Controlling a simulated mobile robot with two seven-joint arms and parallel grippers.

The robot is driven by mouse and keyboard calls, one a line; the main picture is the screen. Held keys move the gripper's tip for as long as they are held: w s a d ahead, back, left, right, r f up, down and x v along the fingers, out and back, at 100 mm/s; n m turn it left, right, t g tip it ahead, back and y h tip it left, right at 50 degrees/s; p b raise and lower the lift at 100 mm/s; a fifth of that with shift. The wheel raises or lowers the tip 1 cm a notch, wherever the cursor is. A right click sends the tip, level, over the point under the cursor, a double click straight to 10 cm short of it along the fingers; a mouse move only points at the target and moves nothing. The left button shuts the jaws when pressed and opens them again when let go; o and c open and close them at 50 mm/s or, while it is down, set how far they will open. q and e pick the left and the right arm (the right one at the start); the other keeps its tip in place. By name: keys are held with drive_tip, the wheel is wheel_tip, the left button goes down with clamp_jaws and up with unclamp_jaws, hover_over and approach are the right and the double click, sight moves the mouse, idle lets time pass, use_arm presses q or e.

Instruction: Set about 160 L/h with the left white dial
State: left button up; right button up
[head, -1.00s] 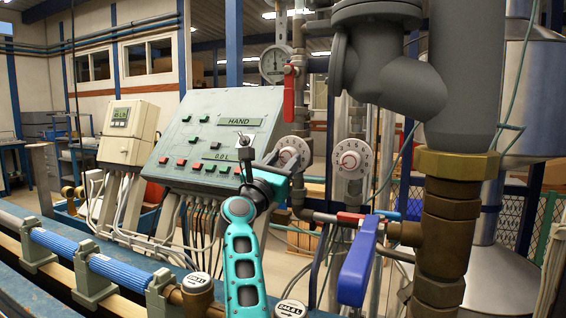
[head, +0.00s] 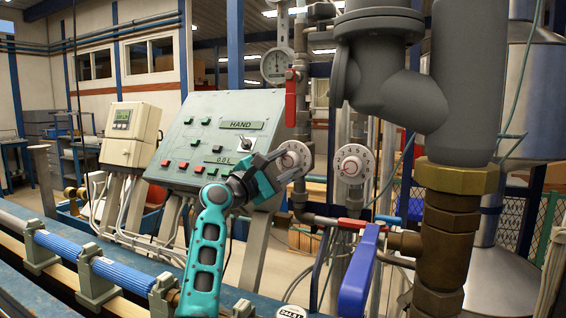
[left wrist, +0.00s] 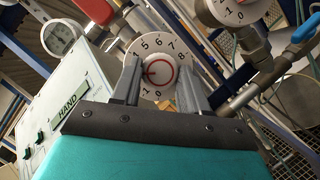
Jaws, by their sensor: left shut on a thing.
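The left white dial (head: 294,159) is a round white knob with a red ring and numbers, on a vertical pipe right of the control panel. In the left wrist view the dial (left wrist: 158,47) faces me, with 5, 6, 7 and 8 along its top and 0 and 1 at the bottom. My left gripper (head: 282,161) is at the dial; its two grey fingers (left wrist: 157,82) stand on either side of the knob's red-ringed centre, shut on it. The flow display (head: 122,118) on the beige meter is too small to read surely. My right gripper is out of view.
A second white dial (head: 351,163) is close on the right. A red lever (head: 290,100) hangs above the left dial. A blue valve handle (head: 359,270) and thick grey pipe (head: 467,80) stand at right. The control panel (head: 215,130) is left of my gripper.

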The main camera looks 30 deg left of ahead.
use_arm(q)
drive_tip(key=m+g, duration=0.1)
drive_tip(key=m, duration=0.1)
drive_tip(key=m+p, duration=0.1)
drive_tip(key=m, duration=0.2)
drive_tip(key=shift+a+r+g+h+p, duration=0.1)
drive_tip(key=shift+r+g+h+p, duration=0.1)
drive_tip(key=shift+g+h+p, duration=0.15)
drive_tip(key=m+g, duration=0.1)
drive_tip(key=m, duration=0.3)
drive_tip(key=shift+g, duration=0.35)
drive_tip(key=o, duration=1.1)
drive_tip(key=shift+r, duration=0.1)
drive_tip(key=shift+c, duration=0.2)
drive_tip(key=b+v, duration=0.1)
drive_tip(key=v, duration=1.2)
drive_tip(key=shift+d+r+b, duration=0.15)
drive_tip(key=shift+d+b, duration=0.05)
drive_tip(key=shift+b, duration=0.2)
